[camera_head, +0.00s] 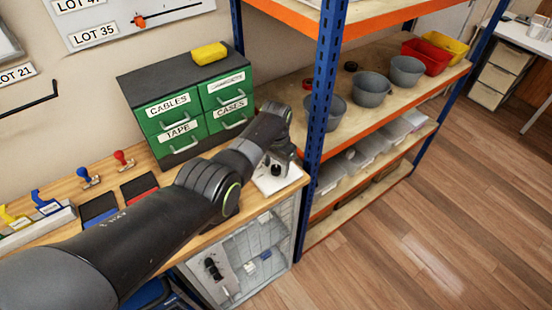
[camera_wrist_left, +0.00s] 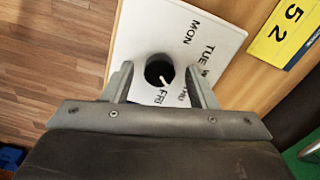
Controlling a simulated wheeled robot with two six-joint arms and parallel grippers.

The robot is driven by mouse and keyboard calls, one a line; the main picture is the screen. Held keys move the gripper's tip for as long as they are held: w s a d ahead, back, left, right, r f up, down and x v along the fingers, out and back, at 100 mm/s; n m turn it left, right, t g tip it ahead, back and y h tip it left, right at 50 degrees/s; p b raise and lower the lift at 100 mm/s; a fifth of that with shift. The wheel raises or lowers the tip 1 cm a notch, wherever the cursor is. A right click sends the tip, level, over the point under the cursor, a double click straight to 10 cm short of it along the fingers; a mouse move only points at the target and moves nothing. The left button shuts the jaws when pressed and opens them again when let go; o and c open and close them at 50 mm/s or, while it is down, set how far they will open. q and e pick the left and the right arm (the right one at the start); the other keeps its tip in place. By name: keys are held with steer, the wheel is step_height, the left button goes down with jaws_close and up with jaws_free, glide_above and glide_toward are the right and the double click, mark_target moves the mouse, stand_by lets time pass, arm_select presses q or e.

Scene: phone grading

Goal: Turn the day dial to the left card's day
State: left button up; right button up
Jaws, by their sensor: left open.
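The day dial is a white plate (camera_wrist_left: 140,35) with a round black knob (camera_wrist_left: 158,69) and a white pointer line. MON, TUE and FRI read clearly around the knob; other day labels are partly hidden by a finger. The pointer is directed toward the FRI and THU side; I cannot tell exactly which. My left gripper (camera_wrist_left: 157,66) is open, with one finger on each side of the knob; contact is not clear. In the head view the dial plate (camera_head: 284,183) lies at the bench's right end, under my left gripper (camera_head: 276,160). No day card is identifiable. My right gripper is not in view.
A green drawer cabinet (camera_head: 185,110) stands just behind the left arm, with a yellow block (camera_head: 209,53) on top. A blue shelf post (camera_head: 322,100) rises close to the gripper's right. Stamps (camera_head: 123,159) and ink pads stand left. A yellow numbered card (camera_wrist_left: 284,33) lies beside the dial.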

mark_target(276, 168)
arm_select(q)
steer(key=shift+r, duration=0.6)
step_height(276, 168, up, 5)
steer(key=shift+r+p, duration=0.1)
steer(key=shift+p, duration=0.45)
step_height(276, 168, up, 11)
steer(key=b, duration=0.2)
steer(key=shift+b, duration=0.3)
